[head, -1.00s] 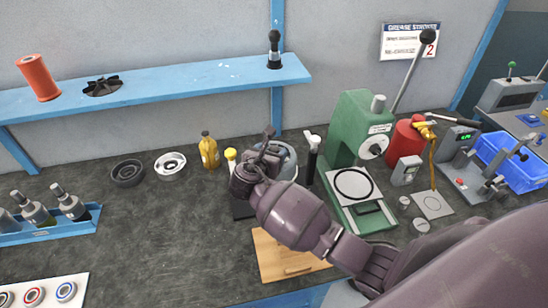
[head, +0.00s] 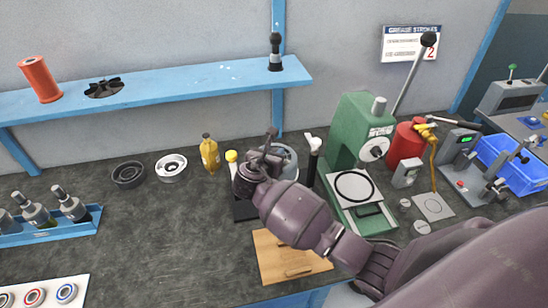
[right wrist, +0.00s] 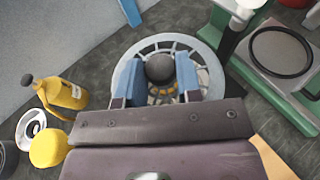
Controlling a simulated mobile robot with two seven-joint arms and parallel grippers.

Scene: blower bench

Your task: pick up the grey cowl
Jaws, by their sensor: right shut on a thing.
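The grey cowl (right wrist: 127,73) is a round, pale blue-grey ring with a spoked grille and a dark round knob in its middle. In the head view the cowl (head: 290,163) is mostly hidden behind my right gripper (head: 268,146), with only its right side showing. In the right wrist view my right gripper (right wrist: 160,78) has its two blue-padded fingers on either side of the knob and is shut on the cowl there. I cannot tell whether the cowl is clear of the bench. My left gripper is not in view.
A green press (head: 352,130) and a black, white-topped tool (head: 313,160) stand close on the right. A yellow bottle (head: 209,154) and two rings stand to the left. A wooden board (head: 285,255) lies in front. A blue shelf (head: 190,82) crosses behind. The left bench middle is clear.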

